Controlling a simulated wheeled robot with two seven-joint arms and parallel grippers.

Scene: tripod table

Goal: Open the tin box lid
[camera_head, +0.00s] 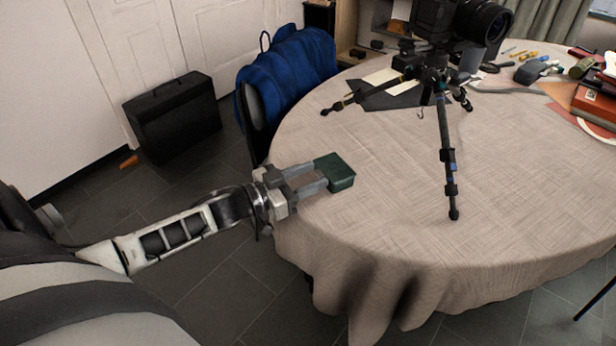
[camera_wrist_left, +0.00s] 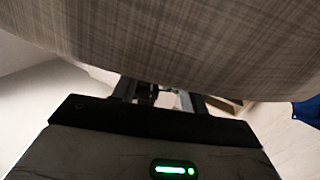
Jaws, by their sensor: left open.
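A small dark green tin box (camera_head: 335,172) sits near the left edge of the round table (camera_head: 380,220). Its lid looks closed. My left gripper (camera_head: 314,179) reaches in from the left at the table edge, its two fingers apart and pointing at the box. The fingertips are at the box's near left side; I cannot tell whether they touch it. In the left wrist view the fingers (camera_wrist_left: 160,95) show only partly, below the tablecloth, and the box is not seen there. My right gripper is not in view.
A camera on a tripod (camera_head: 435,90) stands on the table behind and right of the box. Tools and red boxes (camera_head: 595,100) lie at the far right. A blue jacket (camera_head: 290,75) hangs on a chair beside the table. The front tabletop is clear.

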